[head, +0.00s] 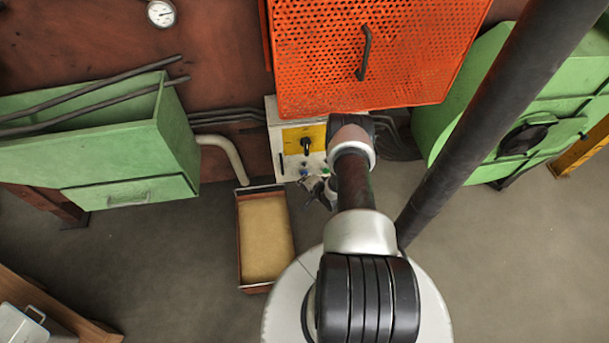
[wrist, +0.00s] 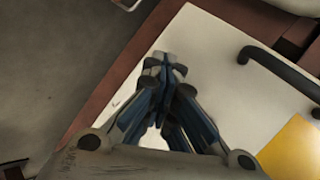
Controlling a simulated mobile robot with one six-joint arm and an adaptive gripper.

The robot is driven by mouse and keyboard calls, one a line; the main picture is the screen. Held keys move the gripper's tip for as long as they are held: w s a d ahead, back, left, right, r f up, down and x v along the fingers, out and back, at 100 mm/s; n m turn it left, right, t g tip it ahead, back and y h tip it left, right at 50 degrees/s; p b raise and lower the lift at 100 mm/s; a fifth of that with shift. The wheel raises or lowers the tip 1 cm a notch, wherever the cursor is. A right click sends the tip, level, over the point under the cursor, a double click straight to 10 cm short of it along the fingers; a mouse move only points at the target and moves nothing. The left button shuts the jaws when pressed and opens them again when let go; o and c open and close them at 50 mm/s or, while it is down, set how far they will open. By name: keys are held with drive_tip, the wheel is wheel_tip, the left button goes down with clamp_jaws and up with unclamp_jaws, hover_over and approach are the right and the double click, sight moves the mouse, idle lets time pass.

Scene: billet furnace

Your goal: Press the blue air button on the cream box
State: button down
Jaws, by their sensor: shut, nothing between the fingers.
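The cream box (head: 275,136) stands below the orange perforated panel in the head view. Its front has a yellow plate (head: 290,137) with a black knob (head: 306,146). Below the plate is a small blue button (head: 303,171), with a green one (head: 325,171) to its right. My gripper (head: 309,193) is just below the buttons, partly hidden by my arm. In the wrist view my gripper (wrist: 168,62) is shut and empty in front of the cream face (wrist: 215,42). No blue button is visible there. Whether the fingertips touch the box cannot be told.
A black bar handle (wrist: 282,76) stands out from the cream face. The orange perforated panel (head: 340,65) overhangs the box. A tray of sand-coloured material (head: 240,245) lies on the floor below. Green housings (head: 150,150) flank both sides.

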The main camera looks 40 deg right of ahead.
drive_tip(key=shift+s+a, duration=0.4)
drive_tip(key=shift+s, duration=0.3)
drive_tip(key=s+a, duration=0.1)
drive_tip(key=s+p, duration=0.1)
drive_tip(key=s, duration=0.1)
drive_tip(key=s+a+p, duration=0.1)
drive_tip(key=shift+s+a, duration=0.15)
drive_tip(key=shift+a, duration=0.15)
idle(0.8)
